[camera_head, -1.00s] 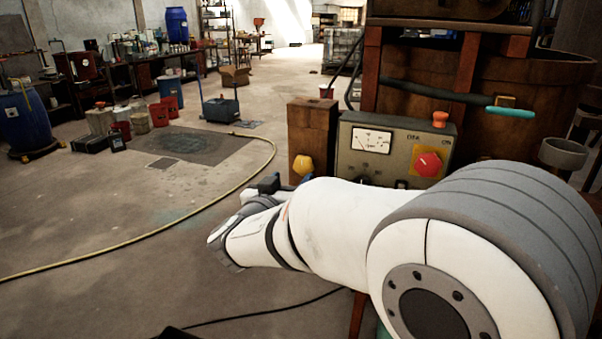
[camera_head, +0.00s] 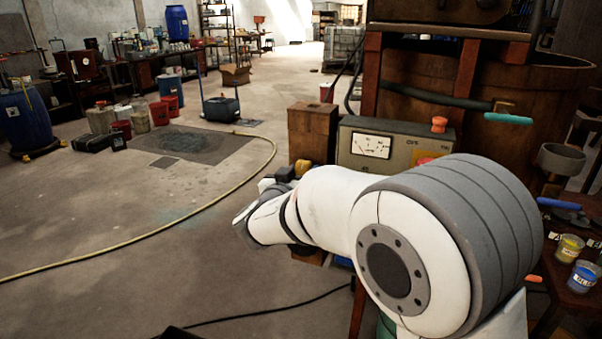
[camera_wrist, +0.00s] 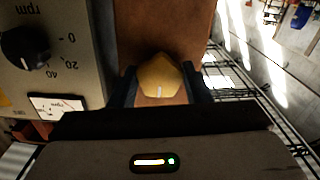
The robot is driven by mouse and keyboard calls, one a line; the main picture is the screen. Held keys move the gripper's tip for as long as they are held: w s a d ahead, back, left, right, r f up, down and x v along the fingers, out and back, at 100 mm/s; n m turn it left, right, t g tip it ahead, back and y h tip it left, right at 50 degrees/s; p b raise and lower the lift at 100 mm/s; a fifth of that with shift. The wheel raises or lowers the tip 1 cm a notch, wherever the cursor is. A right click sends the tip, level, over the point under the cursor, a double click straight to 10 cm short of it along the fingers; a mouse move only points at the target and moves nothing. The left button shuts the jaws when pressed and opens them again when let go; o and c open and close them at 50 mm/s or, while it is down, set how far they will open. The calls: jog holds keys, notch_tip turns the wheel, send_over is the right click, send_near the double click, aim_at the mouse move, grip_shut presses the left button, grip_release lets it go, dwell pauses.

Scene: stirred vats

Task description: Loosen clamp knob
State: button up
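The yellow clamp knob (camera_head: 302,167) is on the front of a brown wooden block (camera_head: 312,125) left of the control box. In the wrist view the knob (camera_wrist: 160,77) has a pale mark on it and lies between my two dark fingers. My gripper (camera_wrist: 161,84) is open around the knob, one finger on each side, with little room to spare; I cannot tell whether either finger touches it. In the head view my gripper (camera_head: 284,175) is small and partly hides the knob.
The control box (camera_head: 372,145) with a dial meter is right of the block; my arm mostly covers its red knob. A black knob (camera_wrist: 25,48) shows on the box in the wrist view. A teal-ended lever (camera_head: 508,118) crosses the vat. Floor at left is open, with a hose.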

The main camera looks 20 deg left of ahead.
jog(key=c, duration=0.5)
